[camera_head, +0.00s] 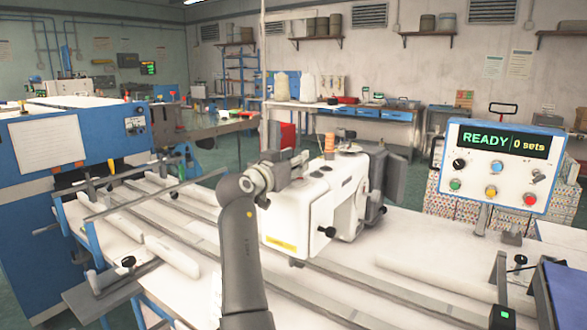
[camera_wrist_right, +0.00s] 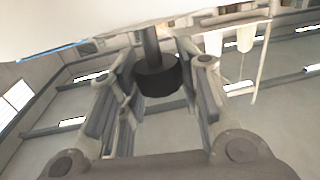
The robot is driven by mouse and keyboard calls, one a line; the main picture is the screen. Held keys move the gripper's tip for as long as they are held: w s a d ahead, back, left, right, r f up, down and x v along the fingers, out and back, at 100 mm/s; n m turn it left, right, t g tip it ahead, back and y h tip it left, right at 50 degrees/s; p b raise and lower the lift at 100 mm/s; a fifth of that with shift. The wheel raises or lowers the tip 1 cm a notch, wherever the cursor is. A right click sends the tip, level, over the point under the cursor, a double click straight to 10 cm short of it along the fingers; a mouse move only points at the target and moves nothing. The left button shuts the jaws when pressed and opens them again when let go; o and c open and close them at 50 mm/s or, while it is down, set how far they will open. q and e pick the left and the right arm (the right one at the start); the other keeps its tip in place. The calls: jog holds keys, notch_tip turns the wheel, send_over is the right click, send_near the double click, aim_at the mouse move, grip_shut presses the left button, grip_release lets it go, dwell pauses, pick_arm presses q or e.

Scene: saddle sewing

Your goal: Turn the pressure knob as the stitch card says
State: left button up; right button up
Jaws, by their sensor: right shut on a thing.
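The white sewing machine (camera_head: 315,205) stands on the long bench in the middle of the head view. My right gripper (camera_head: 296,165) is at the machine's upper left side, beyond my grey arm. In the right wrist view a black round knob (camera_wrist_right: 158,78) on a dark stem sits between the fingers of my right gripper (camera_wrist_right: 158,85), which is shut on it. The white body (camera_wrist_right: 90,30) shows just above it. In the head view the held knob is hidden behind the gripper. I cannot pick out a readable stitch card. My left gripper is not in view.
A blue-edged panel (camera_head: 502,150) at the right reads "READY" and "0 sets". Another black knob (camera_head: 326,232) sticks out of the machine's front. An orange thread spool (camera_head: 329,146) stands on top. Pale rolls (camera_head: 172,256) and rails lie along the bench.

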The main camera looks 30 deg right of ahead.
dwell(0.4)
jog(key=o, duration=1.1)
jog(key=shift+c, duration=0.2)
notch_tip(320, 180, up, 10)
